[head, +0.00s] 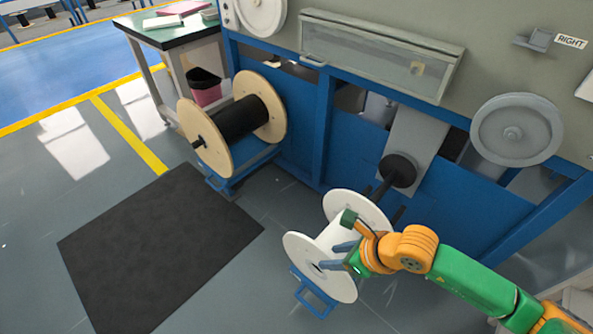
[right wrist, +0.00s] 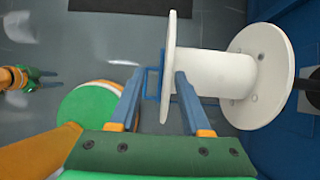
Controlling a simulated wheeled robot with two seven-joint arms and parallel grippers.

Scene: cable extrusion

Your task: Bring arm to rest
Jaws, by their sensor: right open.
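My right arm comes in from the lower right in the head view. Its gripper (head: 342,256) is over the near side of an empty white spool (head: 328,244). In the right wrist view the two blue-grey fingers (right wrist: 156,98) are spread apart. The near flange of the white spool (right wrist: 168,60) shows between them, and its bare hub (right wrist: 214,72) lies beyond the right finger. I cannot tell whether the fingers touch the spool. My left gripper is not in the head view; an orange and green arm part shows at the left edge of the wrist view.
A blue machine (head: 350,150) stands behind the white spool, with a dark round shaft hub (head: 398,171) close by. A wooden spool with black cable (head: 238,120) stands left. A black mat (head: 160,245) lies on open floor. A green-topped table (head: 165,32) is at the back.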

